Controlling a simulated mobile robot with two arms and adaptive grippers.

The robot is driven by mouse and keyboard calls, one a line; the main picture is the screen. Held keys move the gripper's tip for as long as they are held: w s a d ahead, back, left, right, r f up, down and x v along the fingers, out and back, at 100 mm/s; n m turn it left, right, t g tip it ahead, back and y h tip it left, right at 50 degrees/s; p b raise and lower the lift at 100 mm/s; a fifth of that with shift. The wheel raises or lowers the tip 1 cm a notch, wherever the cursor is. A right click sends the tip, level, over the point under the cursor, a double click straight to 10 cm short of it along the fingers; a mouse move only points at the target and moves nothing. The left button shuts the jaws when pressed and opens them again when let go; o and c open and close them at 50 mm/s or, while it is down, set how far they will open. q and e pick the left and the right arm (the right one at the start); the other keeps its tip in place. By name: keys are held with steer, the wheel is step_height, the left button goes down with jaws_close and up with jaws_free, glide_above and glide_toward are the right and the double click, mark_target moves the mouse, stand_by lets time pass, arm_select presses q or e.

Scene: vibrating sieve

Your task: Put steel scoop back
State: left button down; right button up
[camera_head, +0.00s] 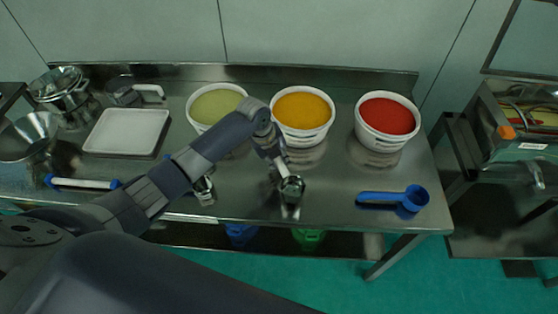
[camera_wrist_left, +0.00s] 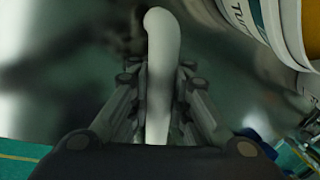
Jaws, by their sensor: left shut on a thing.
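The steel scoop shows in the head view as a small round metal cup (camera_head: 292,187) with a short pale handle, in front of the orange-filled tub. My left gripper (camera_head: 274,158) reaches down over the table from the left and is shut on the scoop's handle. In the left wrist view, the smooth pale handle (camera_wrist_left: 161,60) stands between the two dark fingers (camera_wrist_left: 158,105) of my left gripper. The scoop's cup is not clear in that view. I cannot tell whether the cup touches the table. My right gripper is not in view.
Tubs of green (camera_head: 215,103), orange (camera_head: 303,112) and red powder (camera_head: 387,118) stand along the back. A blue scoop (camera_head: 394,198) lies at the right. A white tray (camera_head: 126,131) and steel bowls (camera_head: 62,88) are left. A small metal object (camera_head: 204,191) is partly hidden beside my arm.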

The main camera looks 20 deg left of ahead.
arm_select(q)
steer(key=shift+f+b, duration=0.35)
steer(key=shift+f, duration=0.35)
steer(key=shift+f, duration=0.3)
steer(key=c, duration=1.4)
jaws_free()
steer(key=o, duration=0.5)
steer(key=shift+o, duration=0.2)
